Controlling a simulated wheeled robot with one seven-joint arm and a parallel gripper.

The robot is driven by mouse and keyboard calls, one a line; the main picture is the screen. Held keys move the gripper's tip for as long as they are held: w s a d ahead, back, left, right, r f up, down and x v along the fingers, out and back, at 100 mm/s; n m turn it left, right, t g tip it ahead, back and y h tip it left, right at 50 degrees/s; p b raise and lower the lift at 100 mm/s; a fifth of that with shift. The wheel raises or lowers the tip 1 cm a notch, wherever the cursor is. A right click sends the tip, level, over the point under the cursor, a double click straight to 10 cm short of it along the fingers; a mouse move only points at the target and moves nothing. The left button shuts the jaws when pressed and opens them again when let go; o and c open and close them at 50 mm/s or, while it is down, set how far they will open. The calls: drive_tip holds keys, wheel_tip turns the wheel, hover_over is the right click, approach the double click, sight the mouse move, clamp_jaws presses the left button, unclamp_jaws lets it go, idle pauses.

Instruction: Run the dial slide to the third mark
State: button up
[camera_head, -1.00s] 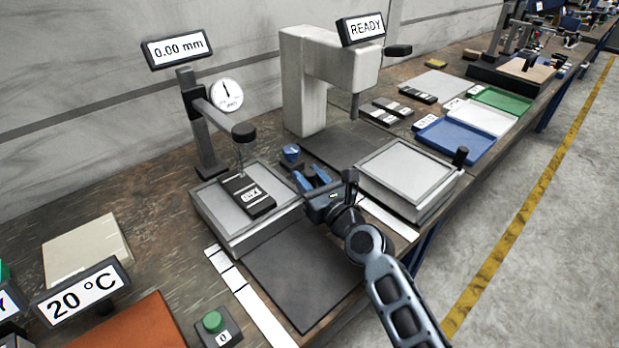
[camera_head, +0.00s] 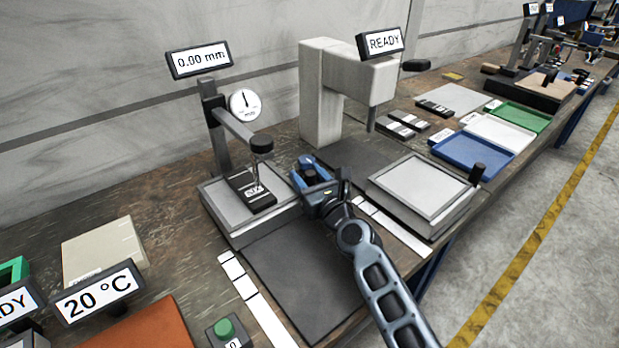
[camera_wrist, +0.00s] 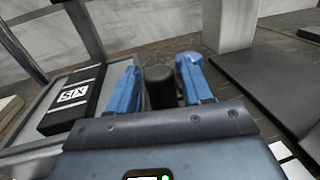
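The dial stand (camera_head: 216,135) has a round dial (camera_head: 245,104) and a probe over a grey slide (camera_head: 225,205). A black block (camera_head: 252,191) with a white label lies on the slide; the label reads "SIX" in the wrist view (camera_wrist: 72,98). A white strip with dark marks (camera_head: 238,275) runs along the bench in front of the slide. My gripper (camera_head: 310,175) has blue fingers and is at the slide's right side. In the wrist view a dark upright knob (camera_wrist: 160,88) shows between the open fingers, with narrow gaps; contact is unclear.
A display reading 0.00 mm (camera_head: 199,60) is above the dial. A grey column (camera_head: 322,95) with a READY display (camera_head: 384,42) stands behind my gripper. A second slide (camera_head: 420,190) with a black knob (camera_head: 477,172) is to the right. A dark mat (camera_head: 310,280) lies clear in front.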

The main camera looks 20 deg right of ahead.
drive_tip(key=shift+o, duration=0.2)
drive_tip(key=s, duration=0.5)
drive_tip(key=s+d+p, duration=0.1)
drive_tip(key=s, duration=0.1)
drive_tip(key=shift+s, duration=0.4)
